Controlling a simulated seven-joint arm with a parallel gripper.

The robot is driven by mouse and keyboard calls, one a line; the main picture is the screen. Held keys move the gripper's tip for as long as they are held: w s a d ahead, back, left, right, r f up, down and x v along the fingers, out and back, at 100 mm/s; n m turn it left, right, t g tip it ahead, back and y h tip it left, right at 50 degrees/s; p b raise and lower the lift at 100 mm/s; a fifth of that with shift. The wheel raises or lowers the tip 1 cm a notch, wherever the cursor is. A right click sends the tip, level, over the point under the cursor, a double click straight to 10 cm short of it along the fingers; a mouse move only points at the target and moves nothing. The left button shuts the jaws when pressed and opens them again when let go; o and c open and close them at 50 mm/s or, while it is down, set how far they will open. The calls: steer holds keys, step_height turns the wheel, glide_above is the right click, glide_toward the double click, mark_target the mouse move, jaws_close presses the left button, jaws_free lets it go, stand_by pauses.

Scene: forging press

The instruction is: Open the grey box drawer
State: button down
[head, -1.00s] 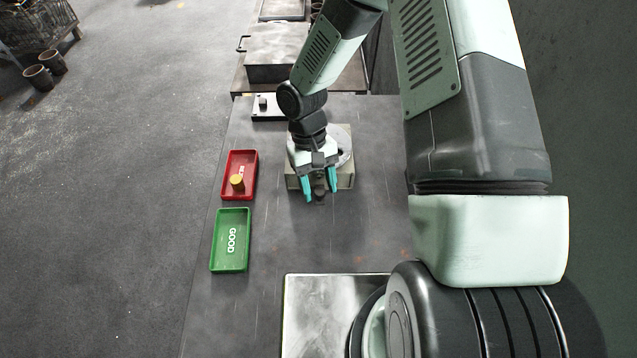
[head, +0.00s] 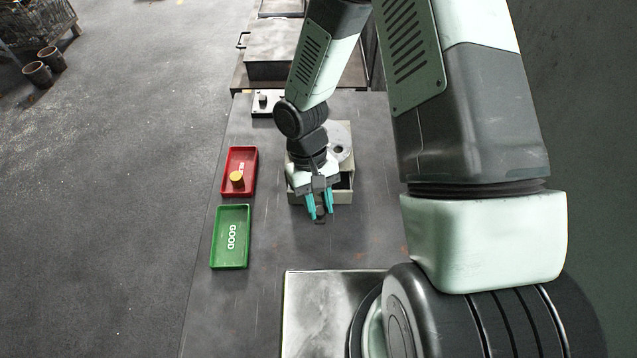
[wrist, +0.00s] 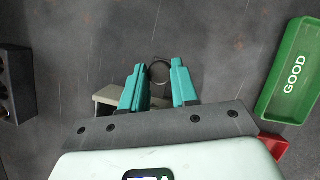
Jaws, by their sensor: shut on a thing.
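The grey box (head: 345,135) stands on the table under my forearm. Its drawer (head: 342,198) is partly out toward the near side, with a dark gap showing between the drawer front and the box body. My gripper (head: 320,212) is shut on the dark round drawer handle (head: 320,219) at the drawer front. In the wrist view the handle (wrist: 160,72) shows between the two teal fingers, and a pale piece of the drawer front (wrist: 108,96) shows beside the left finger. My wrist hides much of the box top and drawer.
A small control block (head: 265,98) is behind. A metal plate (head: 315,310) lies in front. The table between plate and drawer is clear.

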steer(key=s, duration=0.4)
steer(key=shift+s, duration=0.35)
steer(key=c, duration=0.9)
jaws_free()
steer(key=v, duration=1)
steer(key=shift+w+r, duration=0.25)
steer(key=shift+r, duration=0.1)
